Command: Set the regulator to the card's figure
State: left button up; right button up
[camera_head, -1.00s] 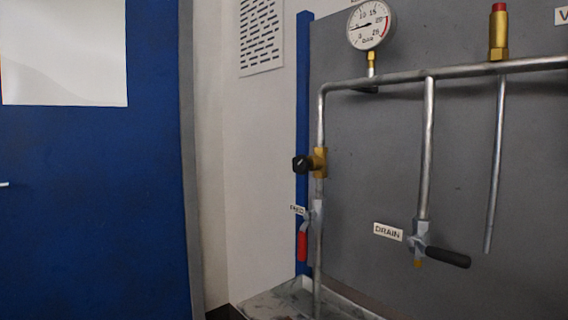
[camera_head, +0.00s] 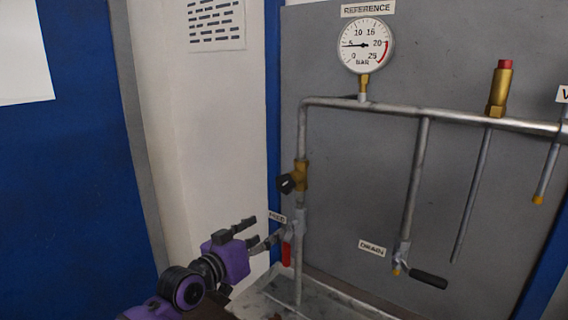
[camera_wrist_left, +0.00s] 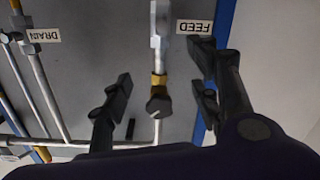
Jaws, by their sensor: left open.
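The regulator, a brass body with a black knob (camera_head: 288,183), sits on the vertical pipe at the left of the grey panel. My left gripper (camera_head: 265,230) is open and empty, below and left of the knob and apart from it. In the left wrist view, which is upside down, the knob (camera_wrist_left: 158,105) shows between the two spread fingers. The round gauge (camera_head: 365,45) under the REFERENCE label has its needle near 5 bar. No card with a readable figure shows. My right gripper is not in view.
The red feed handle (camera_head: 287,253) hangs just right of my left fingertips. A drain valve with a black handle (camera_head: 428,280) is further right. A brass fitting with a red cap (camera_head: 500,90) stands on the top pipe. A blank white sheet (camera_head: 22,55) is at upper left.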

pick_arm(q)
jog(key=h+p, duration=0.1)
send_near(283, 185)
jog(key=x, duration=0.3)
jog(key=shift+m+t, duration=0.3)
jog(key=shift+m, duration=0.1)
jog(key=x, duration=0.7)
jog(key=shift+s+d+f, duration=0.1)
jog(key=shift+f, duration=0.05)
jog(key=shift+w+d, duration=0.15)
jog(key=shift+w, duration=0.15)
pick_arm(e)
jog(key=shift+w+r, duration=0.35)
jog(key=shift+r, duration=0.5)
pick_arm(q)
jog(key=shift+c, duration=0.5)
jog(key=c, duration=1)
jog(key=shift+c, duration=0.2)
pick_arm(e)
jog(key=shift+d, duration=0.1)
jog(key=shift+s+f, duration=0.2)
